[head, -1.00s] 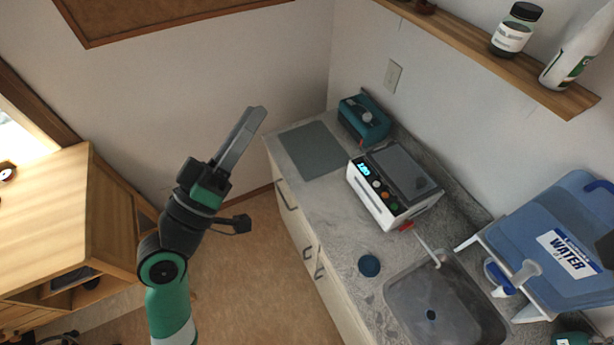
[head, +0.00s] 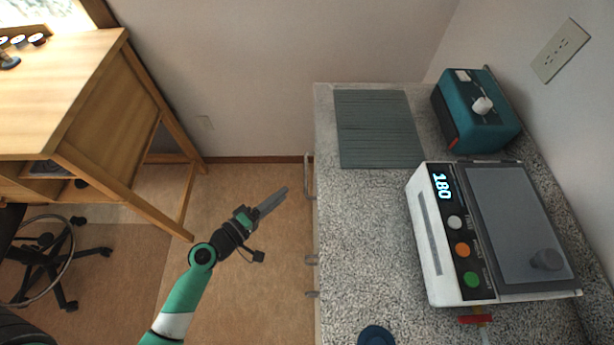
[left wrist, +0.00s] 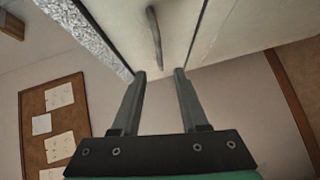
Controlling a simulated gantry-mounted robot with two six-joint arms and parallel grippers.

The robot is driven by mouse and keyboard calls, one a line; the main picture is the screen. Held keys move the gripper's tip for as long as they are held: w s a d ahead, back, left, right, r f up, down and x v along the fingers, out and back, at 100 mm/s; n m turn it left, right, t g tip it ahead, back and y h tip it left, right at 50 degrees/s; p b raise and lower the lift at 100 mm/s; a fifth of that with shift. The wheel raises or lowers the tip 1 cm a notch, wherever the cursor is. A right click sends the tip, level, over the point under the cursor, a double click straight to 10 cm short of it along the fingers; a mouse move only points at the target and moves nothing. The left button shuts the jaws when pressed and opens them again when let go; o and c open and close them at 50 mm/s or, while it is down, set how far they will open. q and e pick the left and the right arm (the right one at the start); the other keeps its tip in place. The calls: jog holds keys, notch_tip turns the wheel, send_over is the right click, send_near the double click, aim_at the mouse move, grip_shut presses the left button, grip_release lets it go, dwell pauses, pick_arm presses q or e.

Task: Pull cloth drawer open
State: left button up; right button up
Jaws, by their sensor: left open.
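My left gripper (head: 272,203) is in the middle of the head view, over the floor to the left of the counter. In the left wrist view the two fingers of the left gripper (left wrist: 160,78) are apart with nothing between them. Ahead of the fingertips is the pale drawer front (left wrist: 172,40) with a metal bar handle (left wrist: 155,38). The handle is beyond the tips and apart from them. In the head view a bar handle (head: 308,178) sticks out from the counter's left side; the drawer fronts are hidden below the edge. My right gripper does not show.
The speckled counter (head: 350,230) carries a grey-green mat (head: 375,130), a teal device (head: 475,110) and a white hotplate reading 180 (head: 430,240). A wooden desk (head: 60,90) and a chair (head: 60,260) stand at the left. The floor between is clear.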

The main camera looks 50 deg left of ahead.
aim_at(306, 175)
pick_arm(q)
jog(key=w, duration=0.3)
jog(key=w+f, duration=0.1)
jog(key=w, duration=0.6)
jog(key=shift+w+a+f, duration=0.15)
jog(key=shift+w+f, duration=0.05)
jog(key=shift+w, duration=0.15)
grip_shut()
dwell(0.8)
